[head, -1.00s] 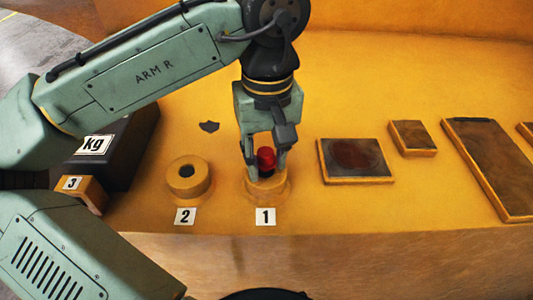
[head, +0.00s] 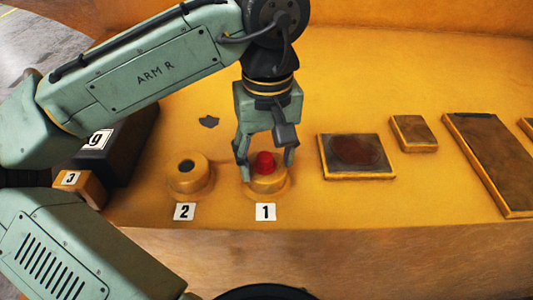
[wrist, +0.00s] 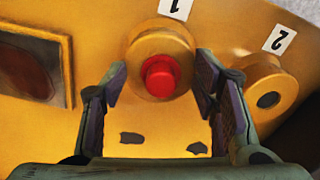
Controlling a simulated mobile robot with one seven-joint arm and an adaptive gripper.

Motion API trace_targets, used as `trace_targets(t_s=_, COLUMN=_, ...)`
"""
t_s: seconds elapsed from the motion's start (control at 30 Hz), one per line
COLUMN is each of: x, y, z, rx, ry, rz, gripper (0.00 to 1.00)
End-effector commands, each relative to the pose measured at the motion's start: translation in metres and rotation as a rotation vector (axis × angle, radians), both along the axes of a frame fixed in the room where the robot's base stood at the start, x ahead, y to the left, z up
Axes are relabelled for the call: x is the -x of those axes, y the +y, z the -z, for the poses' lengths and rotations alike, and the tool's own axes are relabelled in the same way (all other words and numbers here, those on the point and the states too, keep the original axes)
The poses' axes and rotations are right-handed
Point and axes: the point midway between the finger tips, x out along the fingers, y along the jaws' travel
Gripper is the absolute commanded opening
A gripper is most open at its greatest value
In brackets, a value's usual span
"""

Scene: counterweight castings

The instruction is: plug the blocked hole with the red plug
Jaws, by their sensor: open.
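The red plug (head: 264,162) stands upright in the top of the round yellow boss labelled 1 (head: 268,184). In the wrist view the plug (wrist: 160,76) sits at the middle of that boss (wrist: 158,42); the hole under it is hidden. My gripper (head: 267,170) is open above boss 1, with one finger on each side of the plug. The wrist view shows gaps between both fingers (wrist: 160,82) and the plug. The boss labelled 2 (head: 189,182) stands to the left with a dark round hole in its top. I cannot tell how deep this hole is.
A label 3 block (head: 80,188) and a dark weight (head: 125,150) stand at the left. A framed plate with a dark red patch (head: 356,157) lies right of boss 1, with more raised plates beyond. The yellow surface drops off at its front edge.

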Motion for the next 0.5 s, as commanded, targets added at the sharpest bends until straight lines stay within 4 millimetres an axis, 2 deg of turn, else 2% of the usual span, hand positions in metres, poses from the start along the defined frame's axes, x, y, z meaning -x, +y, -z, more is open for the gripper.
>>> trace_targets(t_s=0.13, x=0.000, y=0.000, z=-0.003, rx=0.000, ry=-0.001, rz=0.000, gripper=0.54)
trace_targets(t_s=0.23, x=-0.001, y=0.000, z=-0.013, rx=-0.001, ry=-0.002, rz=-0.001, gripper=0.54)
trace_targets(t_s=0.5, x=-0.001, y=-0.001, z=-0.069, rx=0.001, ry=-0.003, rz=0.000, gripper=0.54)
